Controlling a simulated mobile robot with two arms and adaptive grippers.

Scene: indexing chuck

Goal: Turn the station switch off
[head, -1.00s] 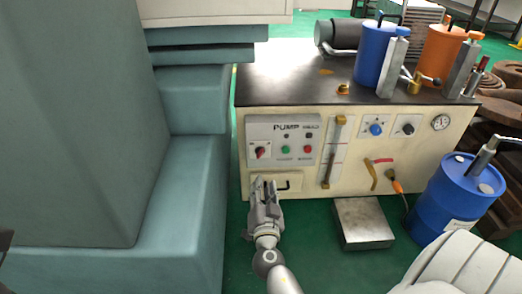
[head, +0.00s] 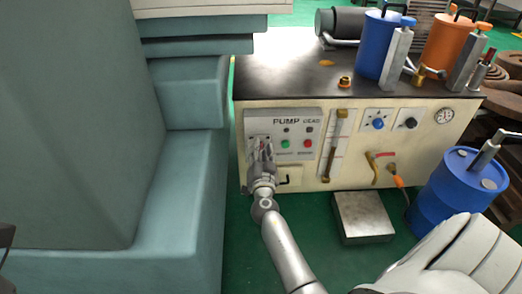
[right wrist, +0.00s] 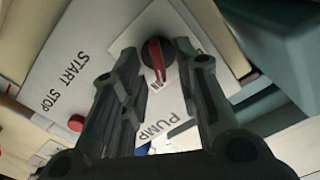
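The station switch is a black rotary knob with a red handle (right wrist: 157,60), on a white plate marked PUMP in the right wrist view. In the head view my right gripper (head: 262,147) is in front of the switch and hides most of it. The switch belongs to the grey PUMP panel (head: 312,122) on the cream cabinet front. In the right wrist view the two fingers of my right gripper (right wrist: 160,75) stand apart, one on each side of the knob, with nothing between them gripped. Whether the fingertips touch the knob I cannot tell.
Green (head: 285,143) and red (head: 308,143) buttons sit right of the switch. A drawer handle (head: 283,182) is below. A large teal machine (head: 185,180) stands close on the left. A blue drum (head: 450,190) and metal block (head: 362,216) stand on the floor at right.

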